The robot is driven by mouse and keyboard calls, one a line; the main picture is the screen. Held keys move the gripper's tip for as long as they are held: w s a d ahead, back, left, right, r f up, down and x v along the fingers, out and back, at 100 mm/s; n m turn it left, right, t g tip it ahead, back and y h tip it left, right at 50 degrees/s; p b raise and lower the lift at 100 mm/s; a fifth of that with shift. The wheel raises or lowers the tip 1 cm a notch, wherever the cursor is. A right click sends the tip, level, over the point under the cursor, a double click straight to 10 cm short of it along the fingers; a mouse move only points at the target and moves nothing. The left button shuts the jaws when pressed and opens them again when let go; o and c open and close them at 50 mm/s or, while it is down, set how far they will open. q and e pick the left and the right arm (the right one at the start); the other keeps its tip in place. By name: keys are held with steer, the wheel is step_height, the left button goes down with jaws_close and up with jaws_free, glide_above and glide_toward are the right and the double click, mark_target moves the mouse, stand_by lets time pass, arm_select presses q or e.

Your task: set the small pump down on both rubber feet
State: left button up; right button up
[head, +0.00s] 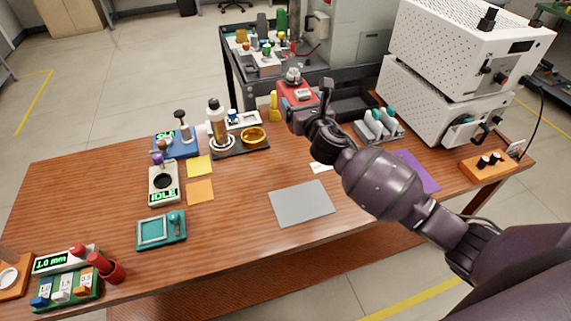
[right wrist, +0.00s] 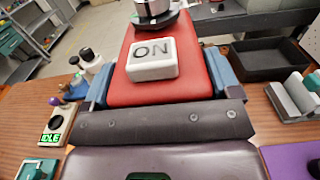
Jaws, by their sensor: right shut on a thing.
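The small pump (head: 298,92) is a red block with a white button and a metal round part on top. It shows near the back edge of the table in the head view. In the right wrist view the pump (right wrist: 188,82) lies straight ahead, its white button reading "ON". My right gripper (head: 303,112) is shut on the pump, with blue finger pads along both sides of the red body. The pump's underside and both rubber feet are hidden, so I cannot tell whether they touch anything. My left gripper is not in view.
A black tray (head: 352,105) and a rack with grey and teal pieces (head: 379,127) stand right of the pump. A yellow bottle (head: 274,107) and a dark tray with a yellow bowl (head: 253,136) stand left. A grey mat (head: 302,204) lies bare in front.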

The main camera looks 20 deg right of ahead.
step_height(320, 180, down, 20)
steer(key=b, duration=0.9)
steer(key=shift+r, duration=0.2)
steer(key=shift+f, duration=0.3)
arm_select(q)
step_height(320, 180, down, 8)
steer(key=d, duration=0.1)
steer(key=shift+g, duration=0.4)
arm_select(e)
steer(key=o, duration=1.2)
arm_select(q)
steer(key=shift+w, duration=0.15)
